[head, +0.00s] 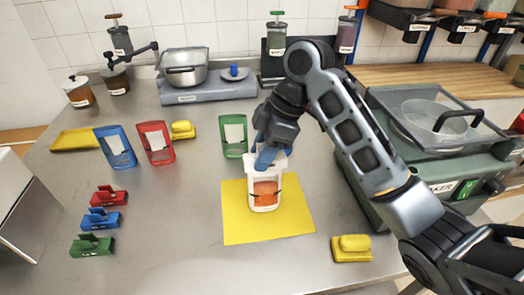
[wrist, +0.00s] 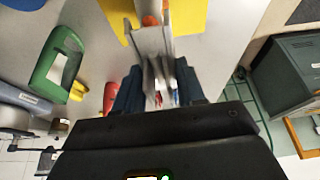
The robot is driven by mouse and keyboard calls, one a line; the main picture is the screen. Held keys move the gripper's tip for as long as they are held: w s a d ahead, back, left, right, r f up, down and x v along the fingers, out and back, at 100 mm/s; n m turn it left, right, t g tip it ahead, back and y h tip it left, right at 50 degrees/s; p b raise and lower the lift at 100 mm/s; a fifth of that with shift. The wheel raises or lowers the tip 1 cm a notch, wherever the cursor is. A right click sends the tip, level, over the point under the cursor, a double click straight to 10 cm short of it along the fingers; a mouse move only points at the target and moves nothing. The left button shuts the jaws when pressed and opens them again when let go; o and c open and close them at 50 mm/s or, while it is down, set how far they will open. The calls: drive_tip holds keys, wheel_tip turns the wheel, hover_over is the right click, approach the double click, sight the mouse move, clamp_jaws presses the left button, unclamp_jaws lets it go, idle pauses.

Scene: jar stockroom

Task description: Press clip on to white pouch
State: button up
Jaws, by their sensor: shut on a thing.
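The white pouch (head: 264,193) stands upright on a yellow mat (head: 238,225), with orange contents showing in its window. My gripper (head: 267,157) is directly above it, pointing down, its blue fingers at the pouch's top edge. The fingers are shut on a pale piece that looks like the white clip (head: 280,162). In the wrist view the pale clip (wrist: 155,68) shows between the fingertips (wrist: 157,90). The clip is at the pouch's top; the fingers hide whether it is fully seated.
Blue (head: 115,147), red (head: 155,143) and green (head: 234,136) pouches stand nearby. Red (head: 108,196), blue (head: 100,219) and green (head: 92,245) clips lie at the left. A yellow block (head: 352,247) is front right; a green machine (head: 440,165) stands right.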

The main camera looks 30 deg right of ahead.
drive_tip(key=shift+f+b, duration=0.35)
drive_tip(key=shift+f, duration=0.55)
idle(0.8)
drive_tip(key=o, duration=1.1)
drive_tip(key=shift+o, duration=0.5)
drive_tip(key=o, duration=0.4)
drive_tip(key=shift+c, duration=0.2)
drive_tip(key=shift+r+p, duration=3.15)
drive_tip(key=shift+r, duration=0.4)
